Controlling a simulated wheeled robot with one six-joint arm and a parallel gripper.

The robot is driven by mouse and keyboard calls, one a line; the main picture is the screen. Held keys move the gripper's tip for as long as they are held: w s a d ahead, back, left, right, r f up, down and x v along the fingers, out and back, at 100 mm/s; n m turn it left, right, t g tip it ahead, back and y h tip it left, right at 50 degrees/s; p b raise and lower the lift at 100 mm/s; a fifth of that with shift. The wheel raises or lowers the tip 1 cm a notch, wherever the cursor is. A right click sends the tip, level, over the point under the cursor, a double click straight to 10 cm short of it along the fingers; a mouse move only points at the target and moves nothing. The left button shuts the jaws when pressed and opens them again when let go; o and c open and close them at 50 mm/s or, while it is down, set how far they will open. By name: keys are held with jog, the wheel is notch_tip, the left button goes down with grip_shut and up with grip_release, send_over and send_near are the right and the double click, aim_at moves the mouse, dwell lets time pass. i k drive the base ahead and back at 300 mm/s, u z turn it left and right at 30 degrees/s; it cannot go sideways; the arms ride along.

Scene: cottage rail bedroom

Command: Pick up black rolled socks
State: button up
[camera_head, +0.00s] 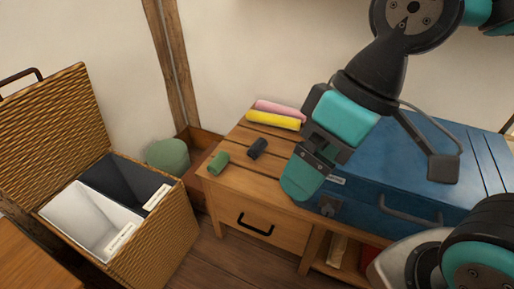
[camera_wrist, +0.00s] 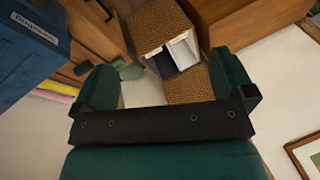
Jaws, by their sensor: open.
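The black rolled socks (camera_head: 257,147) lie on the wooden top of the bedside cabinet (camera_head: 240,178), left of my gripper. They also show as a small dark roll in the wrist view (camera_wrist: 83,68), at the left near the left finger. My gripper (camera_head: 304,180) is open and empty, in front of the blue case in the head view and to the right of the socks. In the wrist view the two green fingers (camera_wrist: 170,88) stand wide apart with nothing between them.
A green roll (camera_head: 218,163) lies left of the socks; yellow (camera_head: 273,120) and pink (camera_head: 280,108) rolls lie behind. A blue case (camera_head: 400,180) fills the right. A wicker hamper (camera_head: 165,235) with white and black compartments stands open at left, near a green rounded object (camera_head: 168,154).

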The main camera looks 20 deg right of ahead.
aim_at(259, 146)
jog(key=u, duration=0.05)
jog(key=k, duration=0.6)
jog(key=u, duration=0.85)
jog(key=i, duration=1.5)
jog(key=z, duration=0.65)
